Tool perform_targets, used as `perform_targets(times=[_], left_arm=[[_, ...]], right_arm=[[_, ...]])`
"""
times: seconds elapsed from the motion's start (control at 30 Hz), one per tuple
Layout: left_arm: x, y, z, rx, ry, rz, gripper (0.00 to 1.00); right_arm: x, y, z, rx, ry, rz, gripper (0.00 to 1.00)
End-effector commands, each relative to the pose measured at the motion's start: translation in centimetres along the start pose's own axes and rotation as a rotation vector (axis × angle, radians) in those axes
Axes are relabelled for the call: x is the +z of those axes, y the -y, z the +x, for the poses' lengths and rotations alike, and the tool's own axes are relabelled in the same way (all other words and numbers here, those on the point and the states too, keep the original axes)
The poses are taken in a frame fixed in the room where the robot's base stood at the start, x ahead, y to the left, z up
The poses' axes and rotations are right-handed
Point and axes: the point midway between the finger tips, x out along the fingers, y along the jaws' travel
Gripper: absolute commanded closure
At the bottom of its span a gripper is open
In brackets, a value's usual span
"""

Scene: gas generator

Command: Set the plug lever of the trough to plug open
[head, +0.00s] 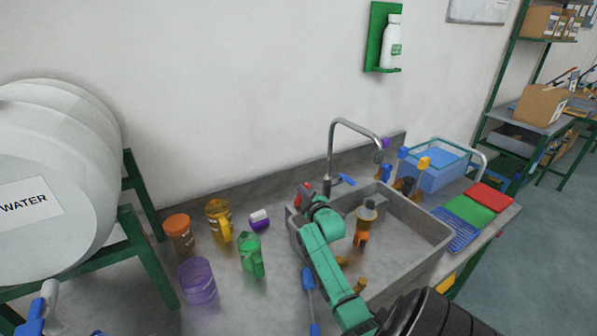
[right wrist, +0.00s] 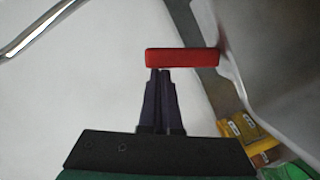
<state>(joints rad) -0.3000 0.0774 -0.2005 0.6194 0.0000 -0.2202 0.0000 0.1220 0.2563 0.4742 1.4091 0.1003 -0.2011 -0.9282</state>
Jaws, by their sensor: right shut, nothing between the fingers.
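The trough (head: 432,262) is a grey square basin set in the counter. A red lever (right wrist: 182,57) shows in the right wrist view, lying across the picture beside the grey wall at right. A small red part (head: 301,190) at the trough's back left corner in the head view appears to be this lever. My right gripper (right wrist: 160,72) is shut and empty, its fingertips at the lever's near edge; whether they touch I cannot tell. In the head view my green arm reaches over the trough's left side and hides the fingertips. My left gripper is not in view.
A curved metal faucet (head: 333,150) with a blue handle rises behind the trough. A brown bottle (head: 365,222) stands inside it. A green pitcher (head: 250,256), a purple beaker (head: 197,281) and other containers stand left of my arm. A blue bin (head: 432,172) is at right.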

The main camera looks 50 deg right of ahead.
Motion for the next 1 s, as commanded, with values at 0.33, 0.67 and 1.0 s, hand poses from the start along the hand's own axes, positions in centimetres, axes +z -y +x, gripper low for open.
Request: perform_targets(times=[0.33,0.67,1.0], left_arm=[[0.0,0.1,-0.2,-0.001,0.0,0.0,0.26],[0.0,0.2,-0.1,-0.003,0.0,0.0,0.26],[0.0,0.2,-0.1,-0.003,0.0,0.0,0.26]], right_arm=[[1.7,-0.5,0.4,-0.045,0.001,0.174,1.0],[2.3,-0.7,0.6,-0.043,0.0,0.172,1.0],[2.3,-0.7,0.6,-0.043,0.0,0.172,1.0]])
